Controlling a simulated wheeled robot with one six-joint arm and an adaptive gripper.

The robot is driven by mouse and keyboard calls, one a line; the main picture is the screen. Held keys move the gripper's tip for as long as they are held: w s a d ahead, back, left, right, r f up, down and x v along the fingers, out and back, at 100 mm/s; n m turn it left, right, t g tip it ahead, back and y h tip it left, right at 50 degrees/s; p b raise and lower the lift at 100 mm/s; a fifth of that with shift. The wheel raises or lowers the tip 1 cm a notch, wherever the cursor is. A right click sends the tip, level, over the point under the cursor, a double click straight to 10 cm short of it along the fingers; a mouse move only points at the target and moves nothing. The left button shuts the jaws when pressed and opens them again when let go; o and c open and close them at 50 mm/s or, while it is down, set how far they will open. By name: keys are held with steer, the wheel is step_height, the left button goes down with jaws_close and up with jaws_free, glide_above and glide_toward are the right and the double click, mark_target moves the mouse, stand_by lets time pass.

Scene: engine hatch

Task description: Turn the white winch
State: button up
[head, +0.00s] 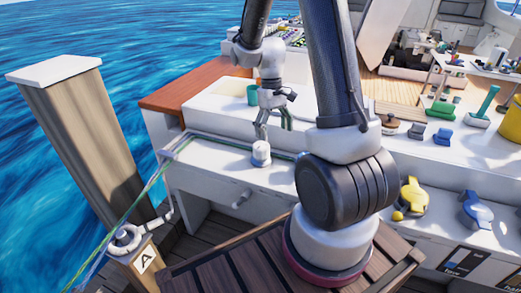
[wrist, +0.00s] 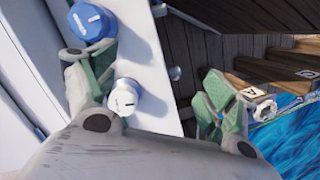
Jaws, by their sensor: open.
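The white winch (head: 260,155) is a short white drum standing on the white boat ledge. In the wrist view its round top (wrist: 124,95) has a dark line mark. My gripper (head: 274,128) points down just above the winch in the head view. In the wrist view my gripper (wrist: 157,80) is open, with green-padded fingers spread wide. The winch top shows between the fingers, much closer to the left one. I cannot tell whether that finger touches it. Nothing is held.
A blue winch (wrist: 92,22) with a white line stands near the white one. A yellow lever (head: 411,198) and a blue lever (head: 476,210) are at right. A rope (head: 135,205) runs to a wooden post (head: 75,140).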

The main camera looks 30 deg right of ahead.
mark_target(261, 145)
steer(key=w+f+n, duration=0.1)
steer(key=w+f, duration=0.2)
steer(key=w, duration=0.1)
steer(key=w+d+f+n+t, duration=0.1)
steer(key=w+f+n, duration=0.1)
steer(key=w+f, duration=0.1)
steer(key=w+d+f+n+t, duration=0.1)
steer(key=w+f+n, duration=0.1)
steer(key=w+f, duration=0.2)
steer(key=shift+w+d, duration=0.25)
steer(key=shift+w, duration=0.85)
steer(key=shift+w+f+n, duration=0.1)
steer(key=shift+n, duration=0.3)
step_height(261, 145, down, 8)
steer(key=shift+r, duration=0.2)
steer(key=c, duration=1)
